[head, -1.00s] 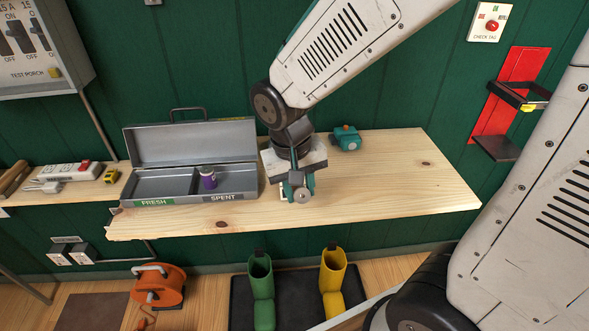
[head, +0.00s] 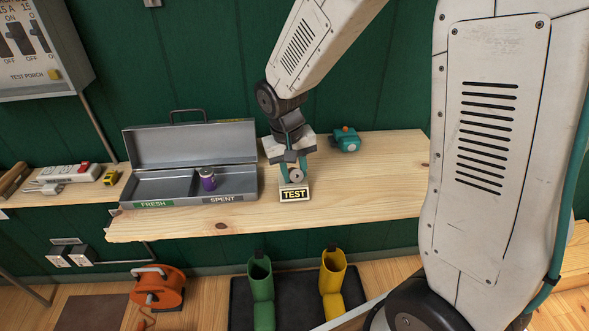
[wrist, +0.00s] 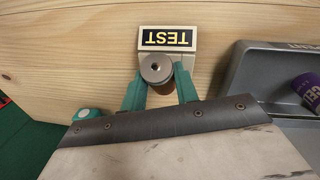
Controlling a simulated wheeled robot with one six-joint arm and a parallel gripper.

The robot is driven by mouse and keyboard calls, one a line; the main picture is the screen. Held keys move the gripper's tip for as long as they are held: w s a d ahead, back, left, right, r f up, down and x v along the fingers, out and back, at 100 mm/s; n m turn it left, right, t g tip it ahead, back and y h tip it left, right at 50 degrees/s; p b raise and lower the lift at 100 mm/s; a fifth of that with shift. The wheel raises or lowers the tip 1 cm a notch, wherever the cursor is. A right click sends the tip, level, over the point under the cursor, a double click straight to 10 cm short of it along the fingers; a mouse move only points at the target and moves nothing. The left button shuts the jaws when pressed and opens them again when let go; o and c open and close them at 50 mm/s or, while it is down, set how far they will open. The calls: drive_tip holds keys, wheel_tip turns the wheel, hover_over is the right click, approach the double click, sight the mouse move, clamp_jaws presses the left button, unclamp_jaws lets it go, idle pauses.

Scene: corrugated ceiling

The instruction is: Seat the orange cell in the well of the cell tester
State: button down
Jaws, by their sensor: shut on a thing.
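My gripper (head: 295,172) is shut on a cell with a round metal end (head: 296,177). In the wrist view the cell (wrist: 156,70) sits between the two teal fingers (wrist: 157,88), its end toward the camera; its side looks brownish and is mostly hidden. The cell appears at or just above the tester, right beside the label. The well is hidden, so I cannot tell whether the cell is in it.
A grey open case (head: 135,186) with FRESH and SPENT compartments stands left of the tester. A teal device with an orange knob (head: 346,139) sits behind right. The wooden bench (head: 385,185) is clear at right.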

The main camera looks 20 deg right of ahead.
drive_tip(key=shift+f, duration=0.15)
drive_tip(key=c, duration=1.1)
unclamp_jaws()
drive_tip(key=shift+o, duration=0.2)
